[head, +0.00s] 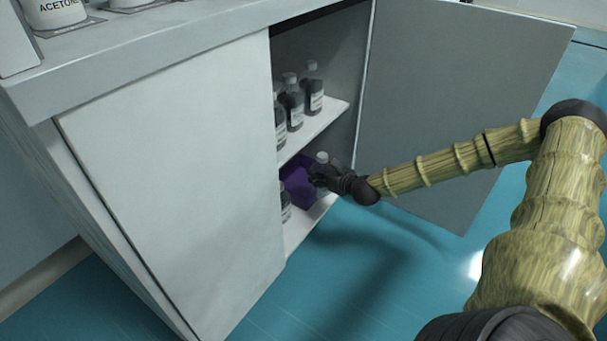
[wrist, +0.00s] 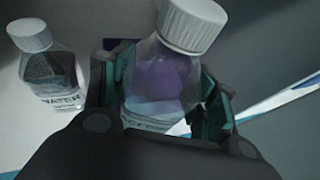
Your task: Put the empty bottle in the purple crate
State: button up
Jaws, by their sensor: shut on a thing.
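My gripper (head: 322,175) is inside the open cabinet at the lower shelf, in front of the purple crate. It is shut on a clear, empty-looking bottle (wrist: 160,90) with a white cap. In the wrist view my gripper (wrist: 168,105) has a finger on each side of the bottle, which leans slightly. Its white cap (head: 322,157) shows above my gripper in the head view. The purple crate (head: 297,183) stands on the lower shelf, partly hidden by my gripper and the left door. Purple shows through the bottle in the wrist view. I cannot tell whether the bottle is over the crate or before it.
A bottle labelled WATER (wrist: 52,72) stands left of my gripper in the wrist view. Several dark bottles (head: 294,105) stand on the upper shelf (head: 322,125). The right door (head: 440,100) is open; the left door (head: 180,180) is closed. The blue floor in front is clear.

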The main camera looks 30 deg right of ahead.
jog(key=w+b, duration=0.4)
jog(key=w, duration=0.8)
jog(key=shift+s+f+b, duration=0.15)
jog(key=shift+f+b, duration=2.2)
jog(key=shift+f, duration=1.2)
jog(key=shift+r, duration=0.1)
jog(key=o, duration=1)
